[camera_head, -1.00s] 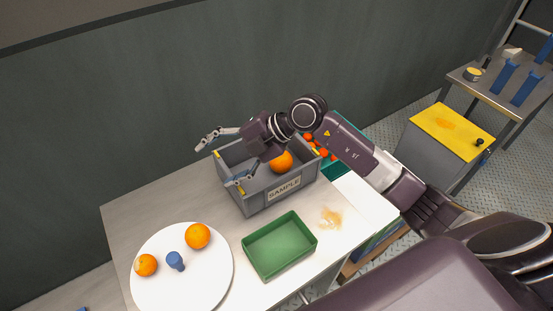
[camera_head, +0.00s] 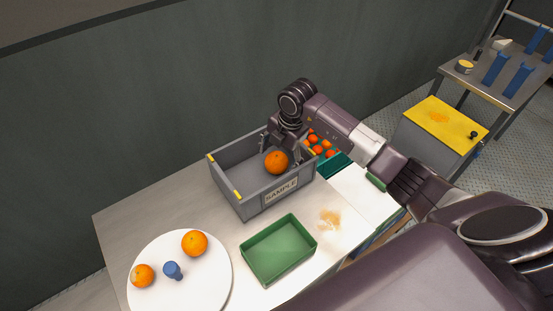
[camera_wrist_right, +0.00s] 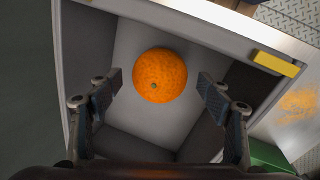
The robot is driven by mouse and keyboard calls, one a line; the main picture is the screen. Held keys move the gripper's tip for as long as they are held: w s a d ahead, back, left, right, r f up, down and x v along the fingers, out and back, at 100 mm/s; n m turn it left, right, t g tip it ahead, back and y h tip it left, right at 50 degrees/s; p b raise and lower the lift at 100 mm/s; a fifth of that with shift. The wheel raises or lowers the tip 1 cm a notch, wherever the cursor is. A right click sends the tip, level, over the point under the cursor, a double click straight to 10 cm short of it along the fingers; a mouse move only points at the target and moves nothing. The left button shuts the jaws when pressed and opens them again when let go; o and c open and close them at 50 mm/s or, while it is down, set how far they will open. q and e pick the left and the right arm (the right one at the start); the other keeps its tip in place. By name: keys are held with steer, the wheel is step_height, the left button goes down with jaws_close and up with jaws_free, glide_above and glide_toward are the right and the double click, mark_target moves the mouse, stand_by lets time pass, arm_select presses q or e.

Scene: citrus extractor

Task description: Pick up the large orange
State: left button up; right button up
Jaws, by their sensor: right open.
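A large orange (camera_head: 276,162) lies inside the grey crate labelled SAMPLE (camera_head: 231,196). My right gripper (camera_head: 283,146) points down into the crate at the orange's far side. In the right wrist view the orange (camera_wrist_right: 160,75) sits on the crate floor, between and beyond the two spread fingers of my right gripper (camera_wrist_right: 160,92). The fingers are open and do not touch it in that view. My left gripper is not seen. Two other oranges rest on the round white plate (camera_head: 190,282): one (camera_head: 194,243) at its back, one (camera_head: 142,275) at its left.
A blue peg-like piece (camera_head: 173,270) stands on the plate. An empty green tray (camera_head: 278,250) sits in front of the crate. A teal bin (camera_head: 335,165) with several small oranges is behind right. A wet orange stain (camera_head: 330,219) marks the table. Crate walls surround the gripper.

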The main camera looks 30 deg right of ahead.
steer(key=shift+x, duration=0.8)
steer(key=shift+c, duration=0.7)
steer(key=c, duration=1.3)
steer(key=shift+o, duration=0.2)
steer(key=shift+r, duration=0.1)
